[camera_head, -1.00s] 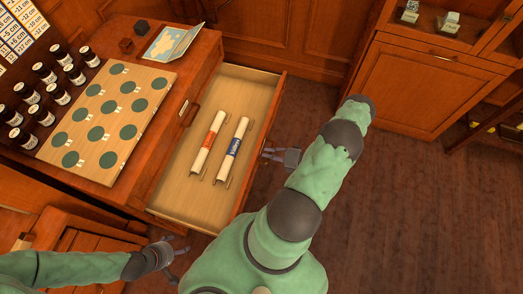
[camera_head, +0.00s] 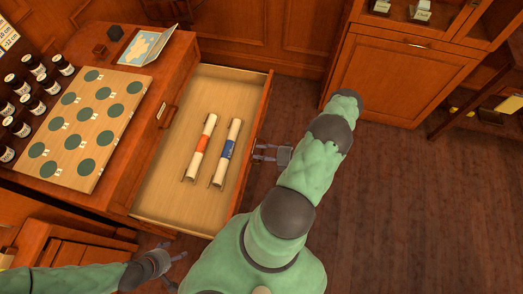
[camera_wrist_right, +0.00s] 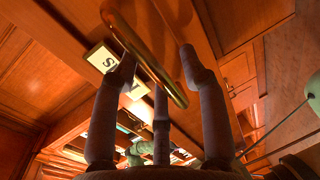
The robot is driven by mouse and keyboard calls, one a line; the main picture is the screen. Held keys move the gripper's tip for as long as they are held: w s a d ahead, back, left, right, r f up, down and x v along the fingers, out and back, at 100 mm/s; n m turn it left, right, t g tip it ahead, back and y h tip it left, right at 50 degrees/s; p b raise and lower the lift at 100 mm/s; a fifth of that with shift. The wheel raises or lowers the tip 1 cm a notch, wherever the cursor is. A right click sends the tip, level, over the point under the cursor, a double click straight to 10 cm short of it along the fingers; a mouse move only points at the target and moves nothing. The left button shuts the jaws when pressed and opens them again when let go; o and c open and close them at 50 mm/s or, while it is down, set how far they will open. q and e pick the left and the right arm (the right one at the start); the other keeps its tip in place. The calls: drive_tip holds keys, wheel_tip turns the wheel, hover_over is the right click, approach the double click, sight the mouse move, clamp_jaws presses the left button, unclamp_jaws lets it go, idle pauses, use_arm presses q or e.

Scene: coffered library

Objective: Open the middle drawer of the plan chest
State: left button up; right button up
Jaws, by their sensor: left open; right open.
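The plan chest (camera_head: 130,165) stands at the left. Its open drawer (camera_head: 165,208) sticks out well to the right, below a closed front with a handle; lower fronts are hidden. Two rolled sheets, one with a red band (camera_head: 200,148) and one with a blue band (camera_head: 227,153), lie inside. My right gripper (camera_head: 258,152) is open at the outer side of the drawer front. In the right wrist view, a brass bar handle (camera_wrist_right: 148,50) lies between its spread fingers (camera_wrist_right: 160,85), beside a label plate (camera_wrist_right: 103,60); contact is unclear. My left gripper (camera_head: 178,262) is open near the drawer's near corner.
A board with green discs (camera_head: 90,125), several dark bottles (camera_head: 35,65) and a folded map card (camera_head: 147,46) are on the chest top. A wooden cabinet (camera_head: 390,80) stands at the back right. Bare floor (camera_head: 400,210) is free to the right.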

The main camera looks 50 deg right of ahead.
drive_tip(key=v, duration=1.2)
idle(0.6)
